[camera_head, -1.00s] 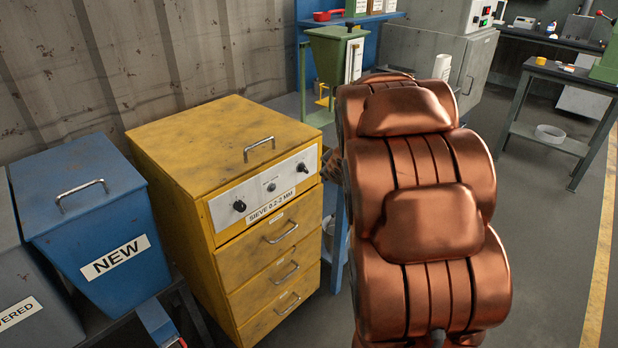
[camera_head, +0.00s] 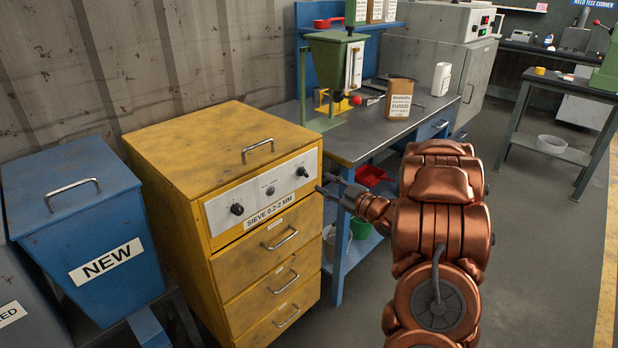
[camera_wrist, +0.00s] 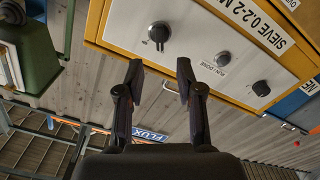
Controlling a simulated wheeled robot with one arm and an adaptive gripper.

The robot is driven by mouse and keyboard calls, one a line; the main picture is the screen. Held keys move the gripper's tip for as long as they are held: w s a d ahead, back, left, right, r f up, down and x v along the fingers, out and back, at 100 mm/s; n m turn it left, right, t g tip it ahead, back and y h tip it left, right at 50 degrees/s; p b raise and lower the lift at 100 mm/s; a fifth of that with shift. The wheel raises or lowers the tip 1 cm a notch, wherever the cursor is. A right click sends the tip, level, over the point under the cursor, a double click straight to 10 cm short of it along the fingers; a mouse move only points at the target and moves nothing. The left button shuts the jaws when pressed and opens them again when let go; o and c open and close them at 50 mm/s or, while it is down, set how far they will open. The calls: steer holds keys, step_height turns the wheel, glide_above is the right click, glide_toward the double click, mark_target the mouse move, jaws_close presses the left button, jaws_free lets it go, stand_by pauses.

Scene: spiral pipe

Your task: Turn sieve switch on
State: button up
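The yellow sieve cabinet (camera_head: 200,140) stands left of my arm, its pale front panel labelled SIEVE 0.2-2 MM. The panel has a black left knob (camera_head: 237,209), a small middle part (camera_head: 270,190) and a black right knob (camera_head: 303,171). The wrist view shows the panel turned around: the right knob (camera_wrist: 159,33) is nearest, the middle part (camera_wrist: 222,58) reads RUN/DONE, and the left knob (camera_wrist: 261,88) is farther off. My gripper (camera_wrist: 160,68) is open and empty, its fingertips apart from the right knob. It points at the panel's right end in the head view (camera_head: 328,186).
A blue workbench (camera_head: 375,140) stands right behind the gripper, with a green hopper (camera_head: 335,55) and a paper bag (camera_head: 399,98) on it. A blue NEW bin (camera_head: 75,230) stands left of the cabinet.

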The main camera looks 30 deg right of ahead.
mark_target(306, 173)
steer(key=shift+p+x, duration=0.4)
steer(key=shift+x, duration=3.3)
jaws_close()
